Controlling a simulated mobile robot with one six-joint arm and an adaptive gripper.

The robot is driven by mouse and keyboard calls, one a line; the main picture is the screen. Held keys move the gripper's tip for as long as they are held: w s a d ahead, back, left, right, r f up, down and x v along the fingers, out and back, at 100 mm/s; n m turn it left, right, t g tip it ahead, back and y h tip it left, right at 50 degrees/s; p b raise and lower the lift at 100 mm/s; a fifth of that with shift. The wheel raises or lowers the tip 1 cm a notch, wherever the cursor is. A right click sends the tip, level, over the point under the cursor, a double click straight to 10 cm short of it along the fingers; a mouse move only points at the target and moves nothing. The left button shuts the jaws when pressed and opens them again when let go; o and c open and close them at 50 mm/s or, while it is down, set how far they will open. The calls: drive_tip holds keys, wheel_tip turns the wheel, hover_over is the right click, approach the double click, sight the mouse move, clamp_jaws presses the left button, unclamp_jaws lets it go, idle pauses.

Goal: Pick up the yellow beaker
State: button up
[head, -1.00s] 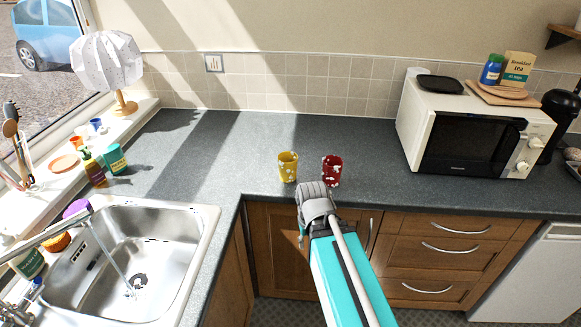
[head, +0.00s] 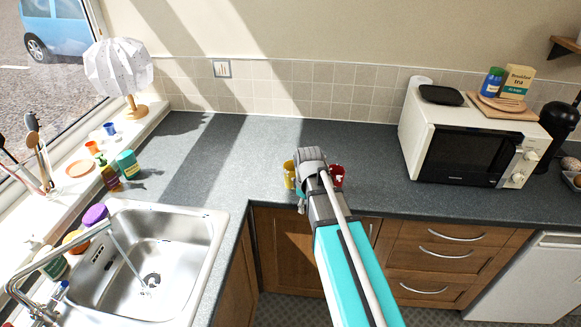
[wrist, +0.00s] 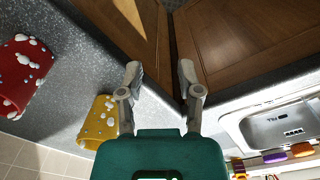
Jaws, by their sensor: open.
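The yellow beaker (head: 289,175), with white spots, stands near the front edge of the counter. In the head view my arm hides its right part. In the wrist view the yellow beaker (wrist: 97,123) lies just left of my gripper (wrist: 160,72), outside the fingers and partly behind the left one. The gripper is open, with nothing between its fingertips. A red beaker with white spots (head: 338,178) stands to the right of the yellow one, partly hidden by my arm. It shows at the far left of the wrist view (wrist: 20,75).
The sink (head: 150,262) with running water is at left. A microwave (head: 470,140) stands at right. Wooden cupboard fronts (wrist: 245,40) lie below the counter edge. The counter (head: 240,150) behind the beakers is clear.

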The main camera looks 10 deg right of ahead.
drive_tip(key=w+r+n+p, duration=1.1)
drive_tip(key=w+r, duration=0.2)
drive_tip(key=w, duration=0.2)
drive_tip(key=shift+w+a+n, duration=0.35)
drive_tip(key=shift+n, duration=0.05)
drive_tip(key=shift+f, duration=0.1)
drive_tip(key=b, duration=0.8)
hover_over(293, 175)
drive_tip(key=f, duration=0.8)
drive_tip(key=shift+d+f, duration=0.2)
drive_tip(key=shift+d, duration=0.05)
drive_tip(key=f+b, duration=0.3)
drive_tip(key=shift+w+d+f+b, duration=0.2)
drive_tip(key=shift+w+d+b, duration=0.05)
drive_tip(key=shift+d+b, duration=0.05)
drive_tip(key=shift+f+b, duration=0.9)
